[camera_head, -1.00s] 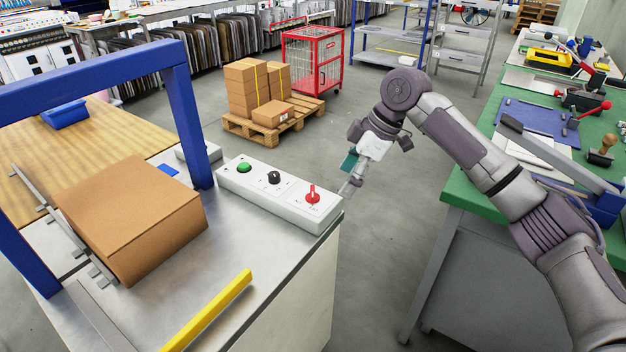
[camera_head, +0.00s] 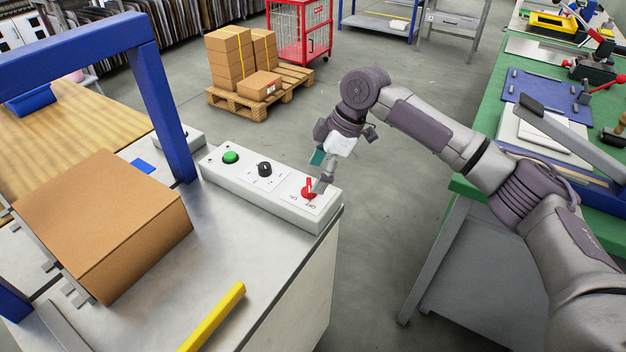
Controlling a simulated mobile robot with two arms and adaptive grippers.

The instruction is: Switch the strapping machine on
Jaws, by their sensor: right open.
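The strapping machine has a steel top (camera_head: 215,245) and a blue arch (camera_head: 160,95). Its white control box (camera_head: 285,208) carries a green button (camera_head: 231,157), a black knob (camera_head: 265,169) and a red rotary switch (camera_head: 309,189) at the right end. My right gripper (camera_head: 322,186) is open, pointing down at the red switch, its fingertips at the switch's right side and partly covering its label. I cannot tell whether they touch it. My left gripper is not in view.
A cardboard box (camera_head: 105,225) lies on the machine top under the arch. A yellow bar (camera_head: 212,317) runs along the front. A green workbench (camera_head: 468,188) with tools stands to the right. A pallet of boxes (camera_head: 262,92) is on the floor behind.

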